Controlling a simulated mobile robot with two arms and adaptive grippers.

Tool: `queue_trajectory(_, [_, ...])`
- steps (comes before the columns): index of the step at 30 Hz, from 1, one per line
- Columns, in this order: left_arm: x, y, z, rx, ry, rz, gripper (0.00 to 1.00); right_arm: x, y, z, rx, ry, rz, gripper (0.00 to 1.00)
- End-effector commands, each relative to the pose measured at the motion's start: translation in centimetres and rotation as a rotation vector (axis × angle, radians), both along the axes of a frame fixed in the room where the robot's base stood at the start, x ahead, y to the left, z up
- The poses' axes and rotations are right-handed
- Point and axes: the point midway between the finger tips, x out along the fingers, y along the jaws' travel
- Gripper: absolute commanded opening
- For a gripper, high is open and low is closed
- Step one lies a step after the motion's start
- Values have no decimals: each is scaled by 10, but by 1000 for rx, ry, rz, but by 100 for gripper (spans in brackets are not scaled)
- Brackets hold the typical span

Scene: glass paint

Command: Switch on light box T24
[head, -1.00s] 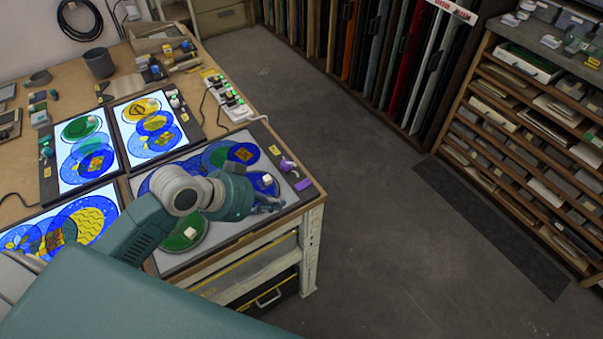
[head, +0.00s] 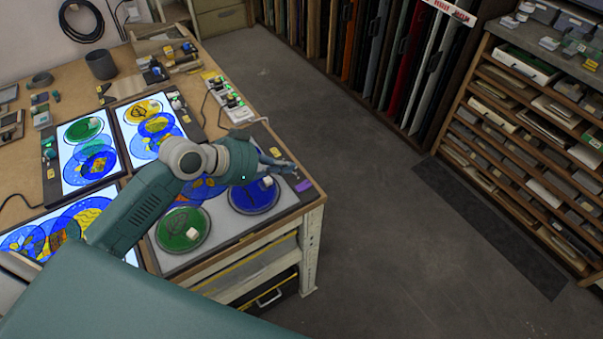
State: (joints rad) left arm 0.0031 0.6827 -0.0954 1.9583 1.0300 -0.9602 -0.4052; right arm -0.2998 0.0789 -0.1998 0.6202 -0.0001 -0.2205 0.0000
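The one unlit light box (head: 222,215) lies at the table's front right corner, its panel grey. I cannot read T24 on it. A green glass disc (head: 175,241) and a blue glass disc (head: 252,202) lie on it, each with a pale block on top; more glass is partly covered by my arm. My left gripper (head: 288,164) is over the box's right edge strip, where a purple knob showed earlier and is now hidden. I cannot tell whether its fingers are apart or touch the knob. My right gripper is out of view.
Three lit light boxes with coloured glass, including one at the back left (head: 70,178), lie left of and behind the unlit one. A power strip (head: 238,113) with green lights and a dark cup (head: 101,64) stand behind. Open floor (head: 400,250) lies to the right.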

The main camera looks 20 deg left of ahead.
Motion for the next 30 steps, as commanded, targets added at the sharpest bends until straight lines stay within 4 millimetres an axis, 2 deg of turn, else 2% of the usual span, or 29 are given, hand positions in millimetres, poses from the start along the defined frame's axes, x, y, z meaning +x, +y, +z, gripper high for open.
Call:
queue_trajectory(1, [8, -8, -2, -6, 1, -1, 0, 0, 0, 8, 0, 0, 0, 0])
queue_trajectory(8, [38, -31, -33, -3, 2, -1, 0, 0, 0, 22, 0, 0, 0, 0])
queue_trajectory(12, [38, -32, -57, -2, 5, 1, 0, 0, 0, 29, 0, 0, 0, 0])
queue_trajectory(15, [39, -32, -67, 0, 3, -1, 0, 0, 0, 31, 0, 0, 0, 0])
queue_trajectory(20, [39, -33, -75, 2, 1, -2, 0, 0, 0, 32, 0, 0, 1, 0])
queue_trajectory(30, [41, -32, -77, 1, 0, -2, 0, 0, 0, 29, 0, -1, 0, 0])
